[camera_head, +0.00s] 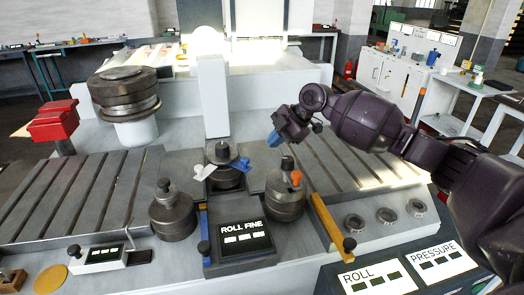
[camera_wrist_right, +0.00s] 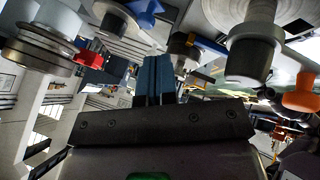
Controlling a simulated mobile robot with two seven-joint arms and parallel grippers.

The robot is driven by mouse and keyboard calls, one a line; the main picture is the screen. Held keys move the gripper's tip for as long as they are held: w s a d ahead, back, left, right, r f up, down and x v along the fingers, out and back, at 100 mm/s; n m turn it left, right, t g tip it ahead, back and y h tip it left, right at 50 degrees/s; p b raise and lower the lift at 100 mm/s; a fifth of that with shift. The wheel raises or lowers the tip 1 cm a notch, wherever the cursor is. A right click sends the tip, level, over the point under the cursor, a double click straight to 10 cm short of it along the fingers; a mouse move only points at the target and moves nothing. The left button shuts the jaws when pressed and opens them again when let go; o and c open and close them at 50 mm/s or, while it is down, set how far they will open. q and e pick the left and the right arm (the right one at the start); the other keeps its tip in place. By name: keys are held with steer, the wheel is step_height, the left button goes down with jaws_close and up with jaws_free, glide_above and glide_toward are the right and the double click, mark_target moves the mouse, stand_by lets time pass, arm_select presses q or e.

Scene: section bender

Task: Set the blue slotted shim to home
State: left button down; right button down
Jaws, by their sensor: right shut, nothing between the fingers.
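The blue slotted shim (camera_head: 237,166) sits at the right side of the centre roll's post, beside the white shim (camera_head: 204,172). A blue piece that looks like this shim (camera_wrist_right: 146,10) shows at the top edge of the right wrist view. My right gripper (camera_head: 273,139) is above and to the right of the shim, apart from it. Its blue fingers (camera_wrist_right: 153,80) are shut together with nothing between them. Whether the shim fits around the post or only lies beside it is hard to tell. My left gripper is not in view.
An orange shim (camera_head: 296,178) is on the right roll (camera_head: 286,200), and a left roll (camera_head: 173,215) stands opposite. A yellow bar (camera_head: 326,228) lies to the right of the ROLL FINE display (camera_head: 243,238). The slotted table (camera_head: 85,195) at left is clear.

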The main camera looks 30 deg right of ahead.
mark_target(247, 160)
steer(key=x, duration=0.9)
steer(key=shift+a+f, duration=0.15)
steer(key=shift+a, duration=0.05)
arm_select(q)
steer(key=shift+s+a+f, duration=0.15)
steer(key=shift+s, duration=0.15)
arm_select(e)
steer(key=shift+f, duration=0.1)
steer(key=shift+w+a+f+b, duration=0.1)
steer(key=shift+w+a+b, duration=0.25)
steer(key=shift+w+b, duration=0.35)
steer(key=shift+w, duration=0.1)
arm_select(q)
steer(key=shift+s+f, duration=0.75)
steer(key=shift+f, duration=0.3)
arm_select(e)
steer(key=shift+r, duration=0.45)
